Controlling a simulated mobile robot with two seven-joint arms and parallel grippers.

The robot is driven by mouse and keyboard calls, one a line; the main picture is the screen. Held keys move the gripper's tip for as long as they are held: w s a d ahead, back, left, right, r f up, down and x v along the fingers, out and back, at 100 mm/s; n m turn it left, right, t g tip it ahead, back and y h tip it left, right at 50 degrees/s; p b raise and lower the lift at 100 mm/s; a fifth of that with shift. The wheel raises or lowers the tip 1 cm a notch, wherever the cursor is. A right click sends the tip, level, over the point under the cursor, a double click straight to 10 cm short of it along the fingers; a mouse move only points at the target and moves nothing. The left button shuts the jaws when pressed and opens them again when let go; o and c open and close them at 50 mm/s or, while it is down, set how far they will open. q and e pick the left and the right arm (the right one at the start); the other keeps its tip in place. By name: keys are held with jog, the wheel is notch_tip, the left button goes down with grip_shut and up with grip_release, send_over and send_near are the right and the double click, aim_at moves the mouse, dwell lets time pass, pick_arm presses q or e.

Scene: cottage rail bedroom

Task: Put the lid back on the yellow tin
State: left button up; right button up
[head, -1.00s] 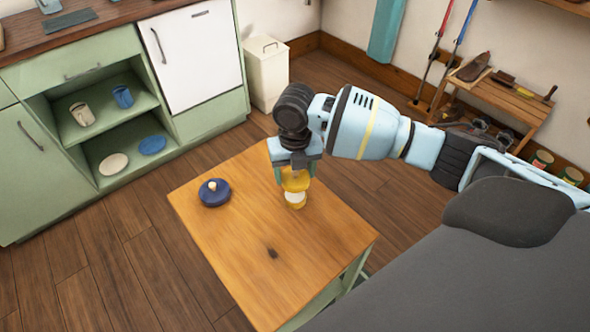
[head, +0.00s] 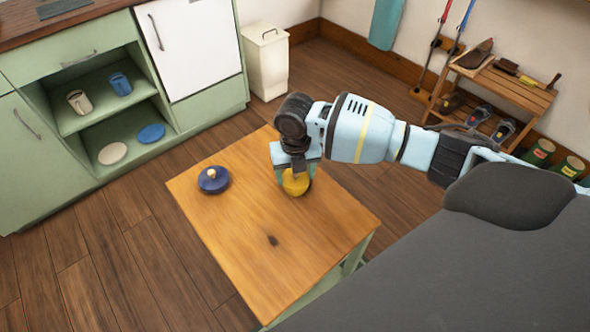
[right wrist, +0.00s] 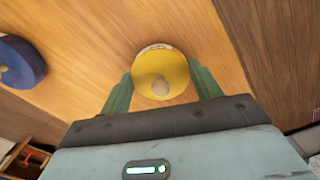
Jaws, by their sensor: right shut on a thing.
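My right gripper (head: 293,178) points down over the wooden table and is shut on the yellow lid (head: 297,186). My left gripper is not in view.
A dark blue round lidded thing with a pale knob (head: 213,180) stands on the table (head: 265,265), left of my gripper. The table's front half is clear. Green cabinets (head: 50,165), a cream bin (head: 266,65) and a wooden rack (head: 510,90) stand around it.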

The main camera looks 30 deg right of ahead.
jog(key=shift+p, duration=0.6)
dwell(1.2)
jog(key=shift+f, duration=0.4)
dwell(0.8)
jog(key=shift+f, duration=0.1)
dwell(0.6)
jog(key=o, duration=1)
jog(key=shift+o, duration=0.2)
notch_tip(320, 180, up, 7)
jog(key=shift+f+p, duration=0.2)
jog(key=shift+p, duration=0.5)
jog(key=shift+r, duration=0.6)
